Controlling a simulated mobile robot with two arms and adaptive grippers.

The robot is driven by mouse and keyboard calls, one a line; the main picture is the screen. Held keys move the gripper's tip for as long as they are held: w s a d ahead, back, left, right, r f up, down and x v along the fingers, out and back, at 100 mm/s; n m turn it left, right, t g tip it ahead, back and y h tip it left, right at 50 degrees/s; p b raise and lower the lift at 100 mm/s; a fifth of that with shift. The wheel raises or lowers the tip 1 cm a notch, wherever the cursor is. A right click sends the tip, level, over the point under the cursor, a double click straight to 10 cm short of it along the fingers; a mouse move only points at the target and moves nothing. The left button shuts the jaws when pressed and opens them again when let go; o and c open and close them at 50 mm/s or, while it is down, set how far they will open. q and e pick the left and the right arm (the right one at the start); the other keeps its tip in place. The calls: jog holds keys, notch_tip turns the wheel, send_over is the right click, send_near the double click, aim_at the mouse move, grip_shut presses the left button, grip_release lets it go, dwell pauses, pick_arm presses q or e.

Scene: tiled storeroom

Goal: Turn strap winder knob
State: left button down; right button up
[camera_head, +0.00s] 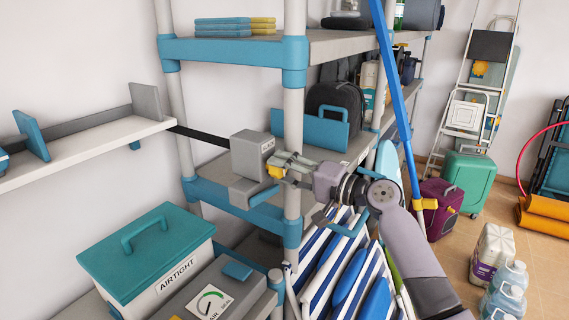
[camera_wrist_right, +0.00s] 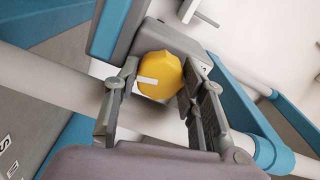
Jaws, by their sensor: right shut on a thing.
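The strap winder (camera_head: 249,156) is a grey box fixed on the shelf unit near its front post, with a black strap (camera_head: 200,136) running left from it. Its yellow knob (camera_head: 274,171) faces my right gripper (camera_head: 288,170). In the right wrist view the yellow knob (camera_wrist_right: 161,75) has a white mark on it and sits between the two fingers of my right gripper (camera_wrist_right: 157,90), with the grey winder body (camera_wrist_right: 140,48) behind it. The right gripper is shut on the knob. My left gripper is not in view.
A blue pole (camera_head: 398,100) leans close behind my right arm. The shelf post (camera_head: 293,110) stands beside the gripper. A teal-lidded white box (camera_head: 150,262) and a grey case with a dial (camera_head: 208,302) are below. Folded striped chairs (camera_head: 345,265) fill the space under the arm.

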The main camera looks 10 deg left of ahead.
jog(key=shift+m+p, duration=1.7)
jog(key=shift+m, duration=0.4)
jog(key=shift+f, duration=0.1)
jog(key=o, duration=1.2)
jog(key=shift+c, duration=0.2)
jog(key=v, duration=1.2)
